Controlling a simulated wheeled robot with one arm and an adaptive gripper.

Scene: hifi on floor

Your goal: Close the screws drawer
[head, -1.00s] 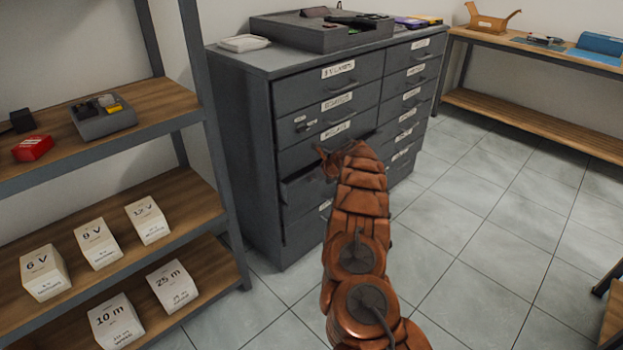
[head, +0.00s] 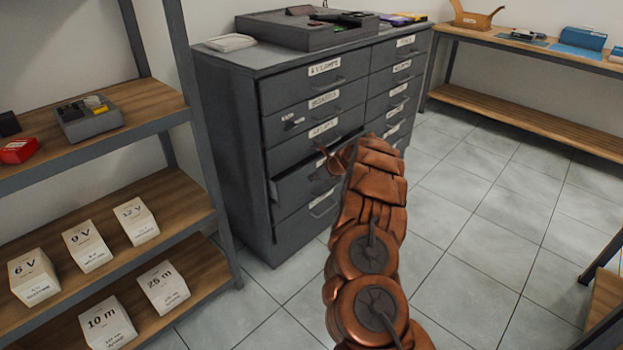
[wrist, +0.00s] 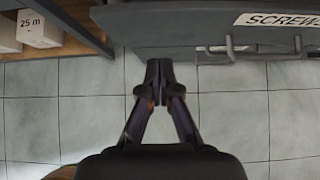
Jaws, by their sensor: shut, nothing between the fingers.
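The grey drawer cabinet (head: 238,150) stands against the wall in the head view, with two columns of labelled drawers. The screws drawer (head: 290,188) is in the left column, fourth from the top, and sticks out a little. In the wrist view its front (wrist: 180,25) shows at the top, with a "SCREWS" label and a handle (wrist: 228,50). My gripper (wrist: 160,72) is shut and empty, with its fingertips close to the drawer front's edge, left of the handle. I cannot tell whether they touch. In the head view my gripper (head: 325,162) is partly hidden by my arm.
A shelf unit (head: 150,218) with white boxes stands left of the cabinet. A grey tray (head: 305,35) lies on the cabinet top. A workbench (head: 530,50) stands at the back right. The tiled floor (head: 470,210) right of my arm is clear.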

